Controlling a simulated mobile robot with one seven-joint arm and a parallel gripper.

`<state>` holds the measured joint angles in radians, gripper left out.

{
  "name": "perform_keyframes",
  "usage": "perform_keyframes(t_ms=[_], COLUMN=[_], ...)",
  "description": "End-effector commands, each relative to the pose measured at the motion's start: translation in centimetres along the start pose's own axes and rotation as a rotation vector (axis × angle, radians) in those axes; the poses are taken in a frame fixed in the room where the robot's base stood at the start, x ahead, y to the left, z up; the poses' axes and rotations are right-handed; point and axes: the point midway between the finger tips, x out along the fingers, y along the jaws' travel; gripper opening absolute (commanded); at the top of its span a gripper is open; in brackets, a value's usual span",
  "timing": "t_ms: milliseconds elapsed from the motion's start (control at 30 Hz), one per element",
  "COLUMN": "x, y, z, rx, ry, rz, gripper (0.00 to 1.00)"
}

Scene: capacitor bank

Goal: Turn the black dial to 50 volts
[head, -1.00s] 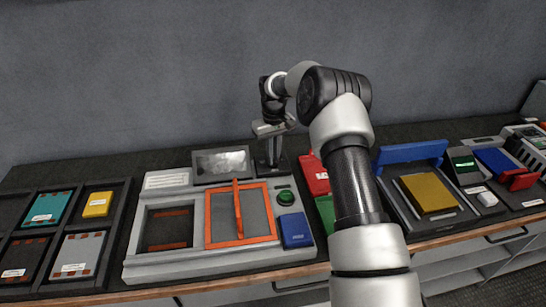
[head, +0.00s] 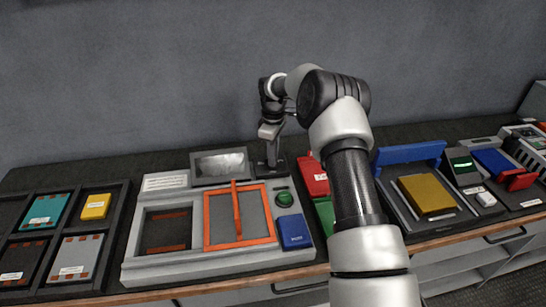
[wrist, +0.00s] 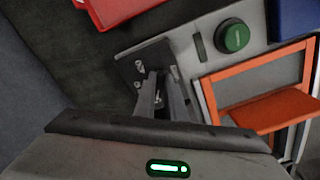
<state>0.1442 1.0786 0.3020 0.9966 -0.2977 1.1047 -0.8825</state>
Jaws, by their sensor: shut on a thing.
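My gripper (head: 271,162) points down at a small dark plate behind the right part of the grey panel. In the wrist view, its fingers (wrist: 163,92) reach down to the dark plate (wrist: 139,66), which has small pale screws or marks on it. The gripper is shut on the black dial; the fingers and gripper body mostly hide the dial. I cannot read a voltage scale or the dial's setting.
A green round knob (head: 284,199) and a blue block (head: 295,231) sit just in front. An orange frame with a raised orange bar (head: 237,211) stands to the left. A red block (head: 312,176) is close on the right.

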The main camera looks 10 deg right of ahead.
Motion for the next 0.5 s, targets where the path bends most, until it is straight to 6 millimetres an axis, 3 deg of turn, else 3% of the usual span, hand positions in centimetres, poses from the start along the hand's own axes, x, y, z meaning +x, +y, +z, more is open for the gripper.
perform_keyframes(t_ms=[500], x=[-0.15], y=[0.11], z=[-0.08], rx=[-0.043], ry=[0.002], rz=[0.003], gripper=[0.0])
